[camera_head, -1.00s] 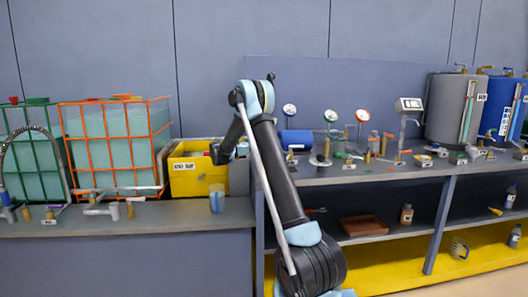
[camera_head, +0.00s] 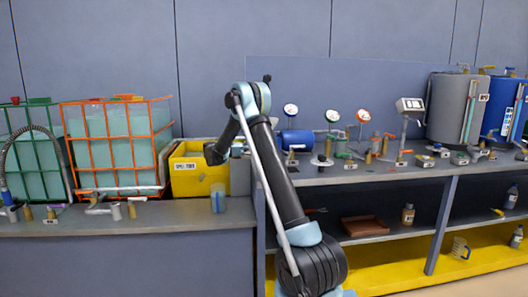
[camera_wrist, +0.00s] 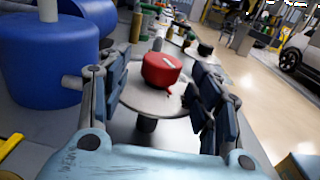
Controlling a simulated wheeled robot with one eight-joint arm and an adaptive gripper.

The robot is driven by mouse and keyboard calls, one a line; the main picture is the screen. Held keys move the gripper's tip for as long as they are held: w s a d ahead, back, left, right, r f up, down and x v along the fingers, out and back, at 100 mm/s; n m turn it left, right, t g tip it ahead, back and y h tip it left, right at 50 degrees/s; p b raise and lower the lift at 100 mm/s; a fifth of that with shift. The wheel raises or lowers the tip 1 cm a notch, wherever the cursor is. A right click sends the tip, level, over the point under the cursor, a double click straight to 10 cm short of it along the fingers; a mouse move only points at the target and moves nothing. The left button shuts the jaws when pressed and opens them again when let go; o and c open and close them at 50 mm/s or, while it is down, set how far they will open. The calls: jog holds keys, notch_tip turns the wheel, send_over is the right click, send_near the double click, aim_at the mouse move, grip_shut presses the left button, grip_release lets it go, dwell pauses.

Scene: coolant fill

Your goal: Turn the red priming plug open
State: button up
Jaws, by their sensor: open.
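The red priming plug (camera_wrist: 161,71) shows in the wrist view as a round red cap with a pale mark on top, on a round grey metal disc (camera_wrist: 150,97). My gripper (camera_wrist: 162,84) is open, with one dark finger on each side of the plug. Both fingers look apart from it, though the exact gap is hard to judge. In the head view my gripper (camera_head: 240,150) is small, beside the blue cylinder. I cannot make out the plug in that view.
The blue cylinder (camera_wrist: 50,65) stands close to my left finger and also shows in the head view (camera_head: 297,140). Several fittings and valves line the bench beyond the plug. A yellow bin (camera_head: 198,176) stands left of my arm. Floor (camera_wrist: 245,100) is open on the right.

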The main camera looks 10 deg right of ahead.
jog(key=a, duration=0.8)
jog(key=shift+s+a, duration=0.15)
jog(key=shift+a, duration=0.05)
